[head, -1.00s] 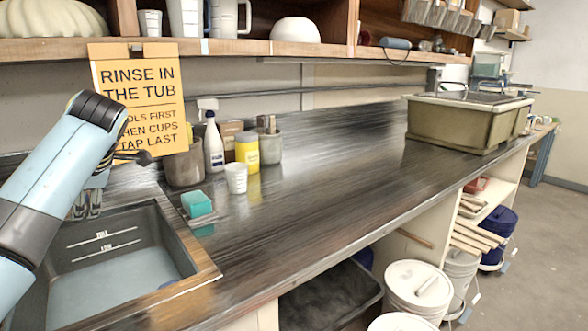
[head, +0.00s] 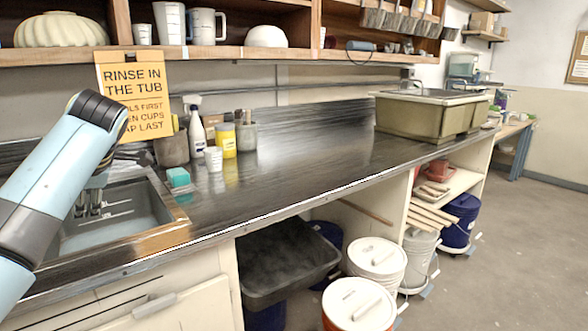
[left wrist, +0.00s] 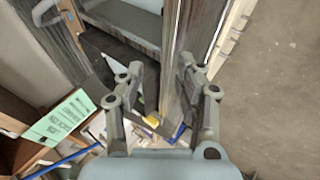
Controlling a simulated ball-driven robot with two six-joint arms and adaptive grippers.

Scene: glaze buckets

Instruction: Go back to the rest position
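My left gripper (head: 90,203) hangs fingers down in front of the grey sink (head: 150,207) at the left of the head view. It holds nothing that I can see. In the left wrist view its two fingers (left wrist: 162,75) stand apart with a clear gap between them. The left arm enters from the left edge and bends downward. My right gripper shows in neither view.
A dark counter (head: 300,150) runs right from the sink. Cups, bottles and a teal sponge (head: 178,177) stand near the sink. A green tub (head: 425,115) sits farther right. White buckets (head: 375,258) stand under the counter; open floor (head: 500,270) lies at right.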

